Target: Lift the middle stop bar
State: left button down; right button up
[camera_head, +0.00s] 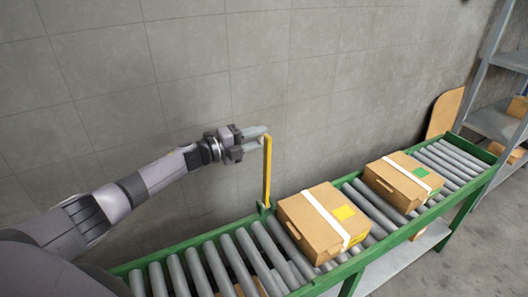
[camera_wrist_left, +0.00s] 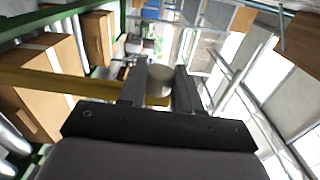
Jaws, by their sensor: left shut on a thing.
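The stop bar is a yellow arm (camera_head: 267,172) that stands upright from the far green rail of the roller conveyor, beside the nearer carton. In the left wrist view the yellow bar (camera_wrist_left: 60,85) runs in from the left to my fingers. A grey round grip (camera_wrist_left: 160,74) at its end sits between the two fingers. My left gripper (camera_head: 258,133) is shut on this grip at the top of the bar; the fingers partly hide it. My right gripper is in neither view.
The roller conveyor (camera_head: 190,240) carries a nearer carton (camera_head: 300,222) with a yellow label and a farther carton (camera_head: 390,190) with a green label. A tiled wall (camera_head: 190,90) stands behind. A brown board (camera_head: 444,112) and grey shelving (camera_head: 492,122) are at the far right.

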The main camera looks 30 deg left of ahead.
pick_arm(q)
jog(key=shift+w+a+f+n+b, duration=0.1)
jog(key=shift+w+a+n+b, duration=0.3)
jog(key=shift+a, duration=0.3)
jog(key=c, duration=0.8)
grip_release()
jog(key=shift+v, duration=3.6)
jog(key=shift+d, duration=0.15)
